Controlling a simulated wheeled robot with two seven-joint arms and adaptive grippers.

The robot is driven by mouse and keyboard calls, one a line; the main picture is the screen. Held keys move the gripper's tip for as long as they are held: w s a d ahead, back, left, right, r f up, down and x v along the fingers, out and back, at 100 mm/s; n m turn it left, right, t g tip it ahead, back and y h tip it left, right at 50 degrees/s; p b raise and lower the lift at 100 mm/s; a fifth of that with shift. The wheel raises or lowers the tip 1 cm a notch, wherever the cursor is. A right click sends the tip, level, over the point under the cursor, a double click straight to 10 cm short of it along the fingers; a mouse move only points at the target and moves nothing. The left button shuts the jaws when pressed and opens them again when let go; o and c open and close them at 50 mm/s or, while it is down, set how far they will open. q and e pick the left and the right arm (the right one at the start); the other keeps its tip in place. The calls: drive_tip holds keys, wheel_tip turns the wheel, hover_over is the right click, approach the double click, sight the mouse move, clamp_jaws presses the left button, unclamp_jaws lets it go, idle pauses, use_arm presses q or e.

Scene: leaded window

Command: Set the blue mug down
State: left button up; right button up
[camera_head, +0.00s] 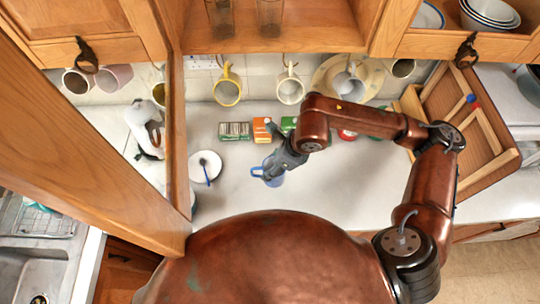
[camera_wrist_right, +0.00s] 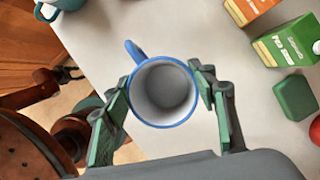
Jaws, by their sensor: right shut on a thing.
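The blue mug (camera_head: 274,178) is at the middle of the white counter (camera_head: 320,195) in the head view. In the right wrist view the blue mug (camera_wrist_right: 164,92) shows from above, with a blue rim, a pale empty inside and its handle toward the upper left. My right gripper (camera_head: 276,168) is shut on it, with one green-padded finger on each side of its body. The mug looks upright. Its base is hidden, so I cannot tell whether it touches the counter. My left gripper is not in view.
Green and orange cartons (camera_head: 262,129) stand behind the mug. A white plate (camera_head: 206,166) with a blue-handled utensil lies to its left. Mugs (camera_head: 228,88) hang at the back under the cabinets. Counter around the mug is clear.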

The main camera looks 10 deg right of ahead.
drive_tip(key=w+f+p, duration=0.1)
drive_tip(key=w+f, duration=0.1)
drive_tip(key=f, duration=0.1)
drive_tip(key=w+d+f+p, duration=0.1)
drive_tip(key=w+f, duration=0.2)
drive_tip(key=w+f+p, duration=0.1)
drive_tip(key=w+f, duration=0.2)
drive_tip(key=f, duration=0.1)
drive_tip(key=shift+d+f, duration=0.1)
drive_tip(key=shift+d, duration=0.2)
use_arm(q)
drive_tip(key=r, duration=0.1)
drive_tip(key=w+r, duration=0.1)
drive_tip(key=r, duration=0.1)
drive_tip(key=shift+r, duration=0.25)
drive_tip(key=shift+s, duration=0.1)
use_arm(e)
drive_tip(key=shift+f, duration=0.1)
drive_tip(key=shift+f, duration=0.15)
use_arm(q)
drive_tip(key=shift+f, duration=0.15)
use_arm(e)
drive_tip(key=o, duration=1.9)
drive_tip(key=shift+s, duration=0.1)
